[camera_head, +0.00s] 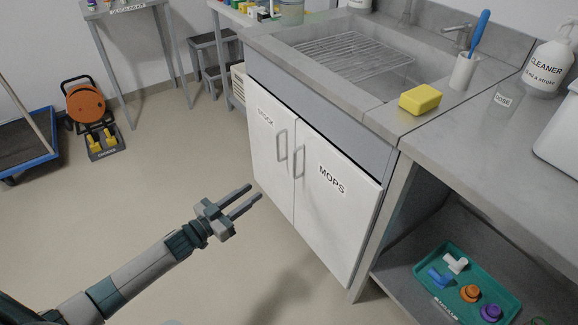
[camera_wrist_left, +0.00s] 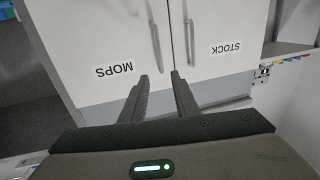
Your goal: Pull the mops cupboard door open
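The mops cupboard door (camera_head: 338,210) is a white panel labelled MOPS, shut, under the sink counter. Its grey bar handle (camera_head: 299,162) stands upright near the door's left edge. The stock door (camera_head: 266,150) is beside it on the left, also shut. My left gripper (camera_head: 243,201) is open and empty, in front of the doors and apart from them, its fingers pointing toward them. The left wrist view shows the mops door (camera_wrist_left: 95,50) and its handle (camera_wrist_left: 153,32) upside down, beyond the open fingers (camera_wrist_left: 160,85). My right gripper is not in view.
A counter with a sink, a yellow sponge (camera_head: 420,99) and a cleaner bottle (camera_head: 548,66) is above the doors. An open shelf with a green tray (camera_head: 466,287) is at the right. The floor (camera_head: 130,190) before the doors is clear.

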